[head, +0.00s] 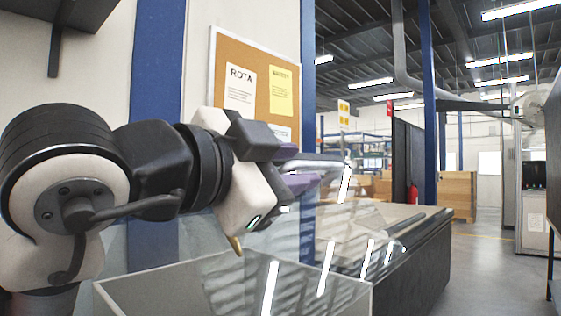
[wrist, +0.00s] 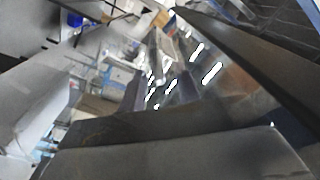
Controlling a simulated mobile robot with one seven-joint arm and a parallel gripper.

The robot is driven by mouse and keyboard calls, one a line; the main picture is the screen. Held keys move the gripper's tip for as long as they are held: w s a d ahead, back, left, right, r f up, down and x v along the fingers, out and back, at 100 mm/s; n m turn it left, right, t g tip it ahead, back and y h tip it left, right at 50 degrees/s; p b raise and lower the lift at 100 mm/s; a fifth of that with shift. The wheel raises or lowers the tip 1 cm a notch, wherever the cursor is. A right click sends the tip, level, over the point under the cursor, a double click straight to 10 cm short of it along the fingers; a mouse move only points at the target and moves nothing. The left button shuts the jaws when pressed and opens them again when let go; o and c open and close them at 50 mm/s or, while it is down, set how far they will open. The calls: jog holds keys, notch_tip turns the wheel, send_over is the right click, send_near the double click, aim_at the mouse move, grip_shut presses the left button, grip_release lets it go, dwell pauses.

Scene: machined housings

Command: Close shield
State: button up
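The shield looks like a clear panel (head: 340,225) with bright streaked reflections, in the middle of the head view. It stands tilted above a clear-walled box (head: 235,292) at the bottom. Similar bright streaks on a clear surface (wrist: 190,75) show in the wrist view, which is tilted and hard to read.
A long dark-sided bench (head: 418,262) runs back beyond the panel. A cork notice board (head: 232,50) hangs on the wall behind my arm, beside a blue post (head: 308,60). The floor (head: 485,265) at the right is open.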

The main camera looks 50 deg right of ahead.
jog(key=shift+s+d+f, duration=0.2)
jog(key=shift+d+f, duration=0.05)
jog(key=shift+d, duration=0.2)
jog(key=shift+a+f+b, duration=0.15)
jog(key=shift+a+b, duration=0.2)
jog(key=shift+a, duration=0.55)
send_over(236, 242)
jog(key=shift+r+b, duration=0.3)
jog(key=shift+b, duration=0.05)
